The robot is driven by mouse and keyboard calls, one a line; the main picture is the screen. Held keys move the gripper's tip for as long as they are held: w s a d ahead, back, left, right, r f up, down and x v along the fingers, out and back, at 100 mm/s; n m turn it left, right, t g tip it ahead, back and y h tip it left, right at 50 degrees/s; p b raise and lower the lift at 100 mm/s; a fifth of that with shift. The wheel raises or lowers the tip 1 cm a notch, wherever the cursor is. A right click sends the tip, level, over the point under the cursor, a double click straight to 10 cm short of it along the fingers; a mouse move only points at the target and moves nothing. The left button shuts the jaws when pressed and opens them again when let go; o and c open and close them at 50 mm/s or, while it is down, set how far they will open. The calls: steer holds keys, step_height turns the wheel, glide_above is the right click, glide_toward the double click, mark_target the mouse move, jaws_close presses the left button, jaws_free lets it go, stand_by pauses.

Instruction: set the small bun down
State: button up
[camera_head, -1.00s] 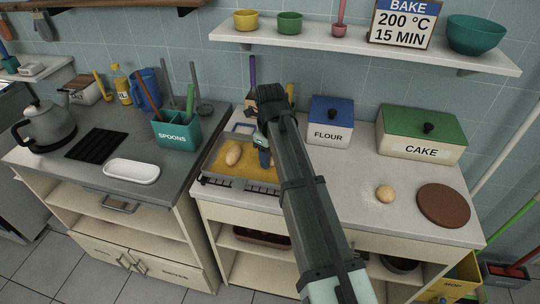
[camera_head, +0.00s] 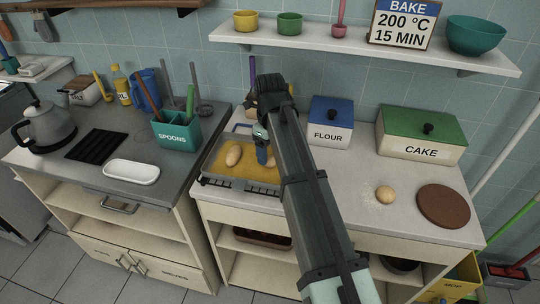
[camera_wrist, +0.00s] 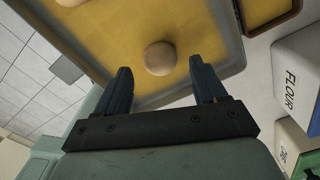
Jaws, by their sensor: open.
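A small round pale bun (camera_wrist: 160,58) lies on the yellow lining of the baking tray (camera_wrist: 228,40), near the tray's edge. My gripper (camera_wrist: 160,72) is open, with its two dark blue fingers apart on either side of the bun in the wrist view and a gap to each. In the head view my gripper (camera_head: 263,158) is over the right part of the tray (camera_head: 218,181), and my arm hides much of that side. A longer bun (camera_head: 234,155) lies on the tray's left part; part of a bun shows at the wrist view's top edge (camera_wrist: 72,2).
Another round bun (camera_head: 385,194) sits on the counter beside a brown round board (camera_head: 444,205). The flour box (camera_head: 330,122) and the cake box (camera_head: 421,135) stand behind. The spoons holder (camera_head: 177,132) is left of the tray. Counter between tray and round bun is partly bare.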

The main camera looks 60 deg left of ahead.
mark_target(270, 157)
step_height(270, 157, up, 9)
stand_by(0.4)
stand_by(0.4)
